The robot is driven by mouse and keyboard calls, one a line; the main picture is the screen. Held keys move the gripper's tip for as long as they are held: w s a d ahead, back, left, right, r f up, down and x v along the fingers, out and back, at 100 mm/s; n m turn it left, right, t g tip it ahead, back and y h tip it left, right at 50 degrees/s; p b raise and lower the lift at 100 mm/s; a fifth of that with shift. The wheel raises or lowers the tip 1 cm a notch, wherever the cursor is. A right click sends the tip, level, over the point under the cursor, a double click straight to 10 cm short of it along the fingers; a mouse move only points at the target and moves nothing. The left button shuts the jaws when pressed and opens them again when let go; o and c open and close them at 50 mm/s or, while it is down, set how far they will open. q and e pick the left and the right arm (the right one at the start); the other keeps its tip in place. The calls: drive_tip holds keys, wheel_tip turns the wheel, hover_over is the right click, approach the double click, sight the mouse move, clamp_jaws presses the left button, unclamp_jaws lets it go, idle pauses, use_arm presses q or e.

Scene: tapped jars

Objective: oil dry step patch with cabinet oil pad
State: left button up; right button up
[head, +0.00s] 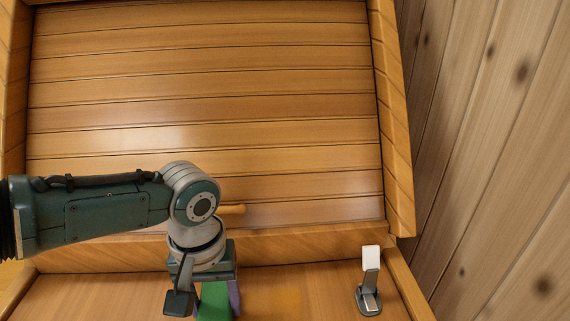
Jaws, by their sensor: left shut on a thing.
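My left gripper (203,285) points down at the bottom of the head view, over the lower wooden step (310,288). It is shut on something. A green block-like thing (214,302) with a purple part (234,294) at its right shows at the jaws; I take it to be the oil pad, but the wrist hides much of it. A faint, slightly more orange area (275,301) lies on the step to its right. I cannot tell whether it is the dry patch. My right gripper is not in view.
A small grey stand with a white top piece (370,258) is on the step at right. A short wooden peg or handle (232,209) shows beside my wrist. Slatted boards (270,110) with a raised wooden frame (396,130) lie behind. A knotted plank surface (500,150) is at right.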

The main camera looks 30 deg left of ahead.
sight(282, 310)
use_arm(q)
drive_tip(key=shift+w+d+r+b, duration=0.1)
drive_tip(key=shift+w+d+b, duration=0.1)
drive_tip(key=shift+w+d, duration=0.35)
drive_tip(key=shift+w+d+f+b, duration=0.1)
drive_tip(key=shift+w+d+b, duration=0.15)
drive_tip(key=shift+d, duration=0.6)
drive_tip(key=shift+w+d+r+b, duration=0.15)
drive_tip(key=shift+w+d, duration=0.3)
drive_tip(key=shift+d, duration=0.25)
drive_tip(key=shift+f, duration=0.2)
drive_tip(key=shift+d, duration=0.1)
drive_tip(key=shift+w+d+b, duration=0.35)
drive_tip(key=shift+d+b, duration=0.1)
drive_tip(key=shift+w+d+b, duration=0.3)
drive_tip(key=shift+d+b, duration=0.05)
drive_tip(key=shift+d, duration=0.15)
drive_tip(key=shift+w+d+b, duration=0.25)
drive_tip(key=shift+d+b, duration=0.05)
drive_tip(key=shift+d, duration=0.15)
drive_tip(key=shift+w+d+r+b, duration=0.1)
drive_tip(key=shift+w+d+b, duration=0.3)
drive_tip(key=shift+d, duration=0.3)
